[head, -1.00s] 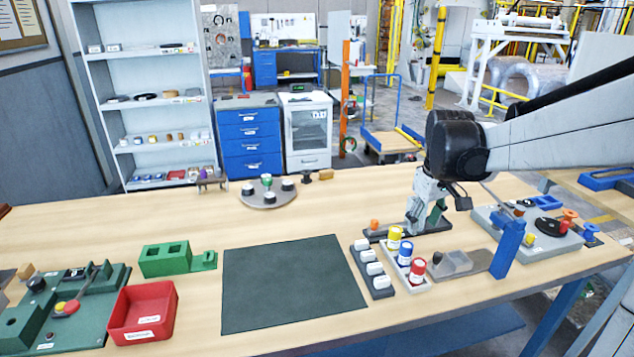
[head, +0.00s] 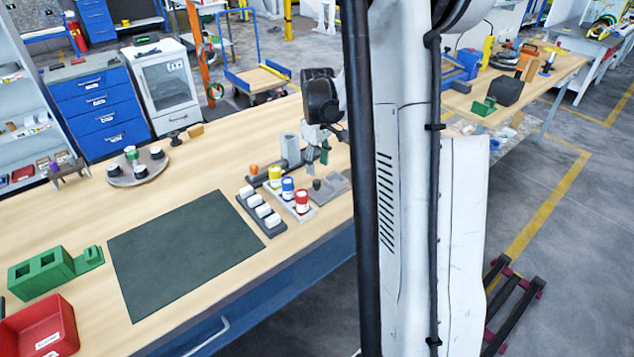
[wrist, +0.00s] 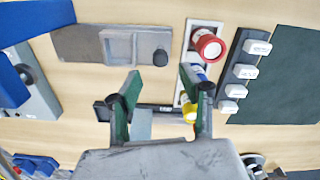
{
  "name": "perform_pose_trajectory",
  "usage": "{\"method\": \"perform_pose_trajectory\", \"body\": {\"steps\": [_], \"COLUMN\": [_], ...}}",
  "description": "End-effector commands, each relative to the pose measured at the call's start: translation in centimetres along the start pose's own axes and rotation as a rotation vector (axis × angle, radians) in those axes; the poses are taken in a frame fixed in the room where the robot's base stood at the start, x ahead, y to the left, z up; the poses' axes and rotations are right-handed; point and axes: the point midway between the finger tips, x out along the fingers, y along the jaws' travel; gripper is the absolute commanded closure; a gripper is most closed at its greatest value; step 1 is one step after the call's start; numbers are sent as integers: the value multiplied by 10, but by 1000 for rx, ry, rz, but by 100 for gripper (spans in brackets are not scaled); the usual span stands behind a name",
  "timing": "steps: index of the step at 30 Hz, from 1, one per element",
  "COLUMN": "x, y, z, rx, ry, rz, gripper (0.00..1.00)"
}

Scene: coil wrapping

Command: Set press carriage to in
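My gripper (head: 317,155) is over the table, close to a dark rail fixture with an orange knob (head: 254,169) and a grey upright block (head: 290,147). In the wrist view my gripper (wrist: 158,85) has its two green-padded fingers wide apart, with nothing held between them. Part of the dark rail (wrist: 165,107) shows between and behind the fingers. A flat grey slide plate (wrist: 75,43) with a raised grey block (wrist: 119,47) and a black knob (wrist: 160,58) lies beyond the fingertips, untouched. I cannot tell which fixture is the press carriage.
Red, blue and yellow capped bottles (head: 302,201) stand in a tray beside a dark rack of white blocks (head: 263,212). A dark green mat (head: 185,250), green block (head: 40,270) and red bin (head: 40,330) are to the left. A round tray (head: 138,168) sits at the back.

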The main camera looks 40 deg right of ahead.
Motion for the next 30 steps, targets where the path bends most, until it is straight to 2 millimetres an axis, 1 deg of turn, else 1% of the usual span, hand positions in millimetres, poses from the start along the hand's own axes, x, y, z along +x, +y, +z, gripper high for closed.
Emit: {"method": "perform_pose_trajectory", "body": {"steps": [1,6,9,12,18,26,29,30], "x": [10,40,55,65,75,76,76,76], "y": [0,0,0,0,0,0,0,0], "z": [0,0,0,0,0,0,0,0], "rx": [0,0,0,0,0,0,0,0], "ry": [0,0,0,0,0,0,0,0], "rz": [0,0,0,0,0,0,0,0], "gripper": [61,61,61,61,61,61,73,78]}}
